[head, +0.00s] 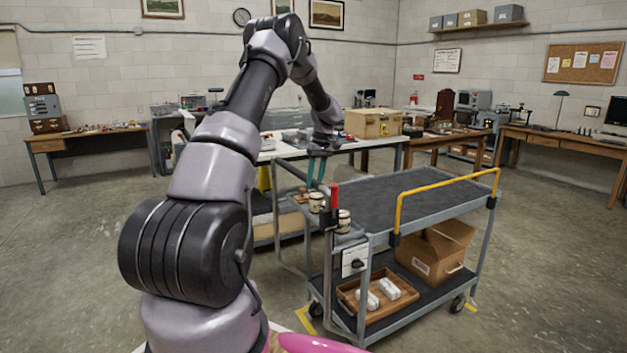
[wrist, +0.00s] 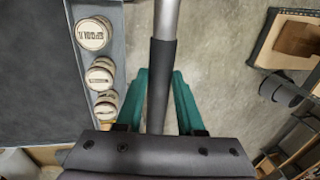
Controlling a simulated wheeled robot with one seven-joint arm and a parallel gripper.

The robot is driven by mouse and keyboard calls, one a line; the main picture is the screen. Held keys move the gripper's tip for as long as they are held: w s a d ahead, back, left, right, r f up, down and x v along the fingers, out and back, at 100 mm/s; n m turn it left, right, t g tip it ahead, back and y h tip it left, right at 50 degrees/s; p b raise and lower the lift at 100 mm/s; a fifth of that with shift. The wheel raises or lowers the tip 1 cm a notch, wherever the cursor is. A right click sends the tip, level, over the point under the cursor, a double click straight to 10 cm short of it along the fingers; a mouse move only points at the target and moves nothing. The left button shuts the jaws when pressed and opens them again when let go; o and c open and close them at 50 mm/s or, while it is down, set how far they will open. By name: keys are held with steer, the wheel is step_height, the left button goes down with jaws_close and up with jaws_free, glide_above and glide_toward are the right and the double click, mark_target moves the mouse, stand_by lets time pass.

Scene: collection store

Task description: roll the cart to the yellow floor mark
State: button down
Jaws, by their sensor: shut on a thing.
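The grey two-deck cart (head: 400,200) stands right of my arm, with a yellow rail (head: 446,192) at its right end. My gripper (head: 317,170) is at the cart's left end. In the wrist view its teal fingers (wrist: 162,95) are shut around the cart's handle bar (wrist: 162,60), at a dark sleeve. The cart's top deck (wrist: 45,90) shows left of the bar. Parts of the yellow floor mark (head: 305,320) show on the floor by the cart's near left wheel, with another bit by the right wheel (head: 458,303). The cart and its load hide the rest of the mark.
Several round labelled containers (wrist: 93,34) sit in a tray at the cart's handle end. The lower deck carries a wooden tray (head: 378,296) and an open cardboard box (head: 435,250). A white-topped table (head: 275,152) stands close behind the cart. Floor is clear at right.

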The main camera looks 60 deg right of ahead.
steer(key=shift+w, duration=0.1)
steer(key=c, duration=0.5)
jaws_free()
steer(key=r, duration=0.3)
steer(key=d+r, duration=0.1)
steer(key=r, duration=0.3)
steer(key=s+r, duration=0.1)
steer(key=r, duration=0.2)
steer(key=shift+s+d+r, duration=0.1)
steer(key=shift+d+r, duration=0.2)
steer(key=shift+d, duration=0.1)
